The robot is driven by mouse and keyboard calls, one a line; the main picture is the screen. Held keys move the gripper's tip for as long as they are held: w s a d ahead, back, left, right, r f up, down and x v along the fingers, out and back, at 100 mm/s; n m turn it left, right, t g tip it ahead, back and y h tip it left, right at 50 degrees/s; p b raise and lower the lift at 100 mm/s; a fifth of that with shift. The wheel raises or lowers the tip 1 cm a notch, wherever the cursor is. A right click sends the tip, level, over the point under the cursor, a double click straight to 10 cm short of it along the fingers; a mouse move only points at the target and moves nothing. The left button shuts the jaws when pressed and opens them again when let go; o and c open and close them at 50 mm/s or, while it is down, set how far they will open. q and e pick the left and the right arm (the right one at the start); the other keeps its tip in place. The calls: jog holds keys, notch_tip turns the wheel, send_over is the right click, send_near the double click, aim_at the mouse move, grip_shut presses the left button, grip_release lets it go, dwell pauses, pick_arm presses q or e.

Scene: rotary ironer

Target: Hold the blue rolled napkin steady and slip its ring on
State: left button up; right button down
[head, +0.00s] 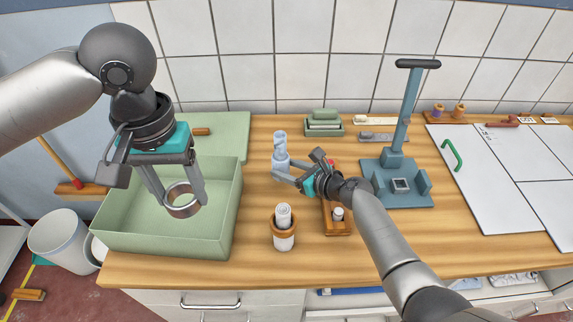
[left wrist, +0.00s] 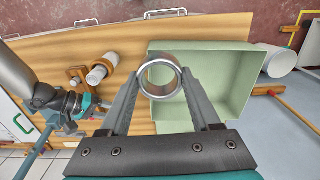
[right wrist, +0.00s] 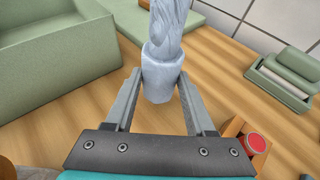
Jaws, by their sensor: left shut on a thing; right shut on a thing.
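The blue rolled napkin (head: 280,146) stands upright on the wooden counter, its top twisted; it also shows in the right wrist view (right wrist: 171,28). My right gripper (head: 282,171) is shut on its lower part, one finger on each side. The metal ring (head: 183,207) is in my left gripper (head: 181,194), above the green bin and left of the napkin, apart from it. In the left wrist view the ring (left wrist: 149,88) sits between the fingertips, its opening visible.
A green bin (head: 160,245) stands at the left. A white roll in a brown holder (head: 283,240) stands in front of the napkin. A wooden rack (head: 338,226) and a blue-grey stand (head: 403,197) are to the right. A green dish (head: 323,130) stands behind.

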jog(key=shift+f, duration=1.25)
jog(key=shift+f, duration=0.15)
jog(key=shift+c, duration=2.2)
grip_release()
jog(key=shift+r+p, duration=0.25)
jog(key=shift+p, duration=0.1)
jog(key=c, duration=0.7)
